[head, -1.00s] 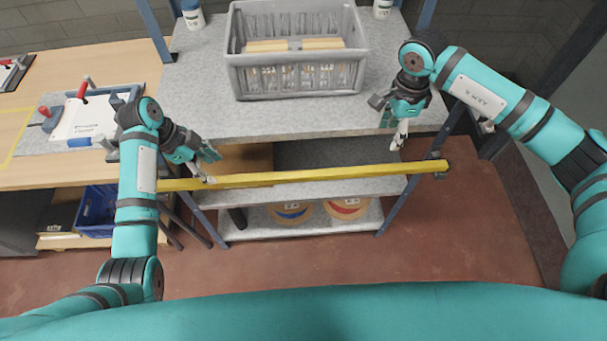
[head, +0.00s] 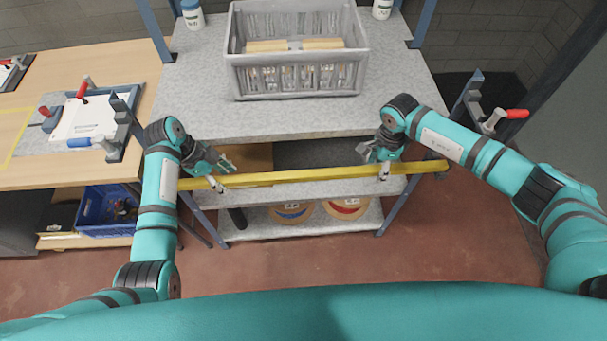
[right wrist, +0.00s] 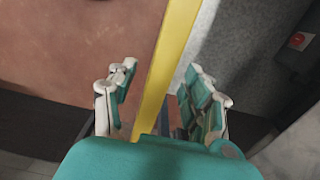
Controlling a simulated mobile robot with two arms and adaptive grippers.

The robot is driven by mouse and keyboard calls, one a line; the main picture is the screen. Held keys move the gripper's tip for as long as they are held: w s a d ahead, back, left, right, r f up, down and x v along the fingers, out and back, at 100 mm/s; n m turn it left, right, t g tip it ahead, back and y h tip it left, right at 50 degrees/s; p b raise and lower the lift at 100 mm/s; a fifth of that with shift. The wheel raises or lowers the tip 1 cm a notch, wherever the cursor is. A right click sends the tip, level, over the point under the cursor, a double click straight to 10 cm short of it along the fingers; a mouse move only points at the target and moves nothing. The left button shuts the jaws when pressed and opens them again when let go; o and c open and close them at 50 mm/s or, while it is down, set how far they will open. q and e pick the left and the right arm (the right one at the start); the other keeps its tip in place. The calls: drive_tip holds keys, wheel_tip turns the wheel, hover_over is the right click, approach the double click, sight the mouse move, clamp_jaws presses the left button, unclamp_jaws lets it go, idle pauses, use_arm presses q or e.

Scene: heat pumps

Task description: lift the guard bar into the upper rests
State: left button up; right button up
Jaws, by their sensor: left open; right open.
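The yellow guard bar (head: 300,175) lies level across the front of the shelf rack, below the top shelf. Its right end sits at a dark holder by the right post; its left end is hidden behind my left arm. Grey upright brackets, seemingly the upper rests, stand higher at the left (head: 125,128) and right (head: 468,100). My left gripper (head: 222,172) is open at the bar's left part; contact is unclear. My right gripper (head: 375,165) is open at the bar's right part. In the right wrist view, the bar (right wrist: 168,65) runs between the open fingers (right wrist: 160,92).
A grey crate (head: 232,75) stands on the top shelf (head: 200,105), with white tubs behind. A red-handled clamp (head: 500,118) is by the right bracket. A wooden bench (head: 60,175) with a fixture board stands left. A blue bin (head: 97,208) is below it.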

use_arm(q)
clamp_jaws()
use_arm(e)
clamp_jaws()
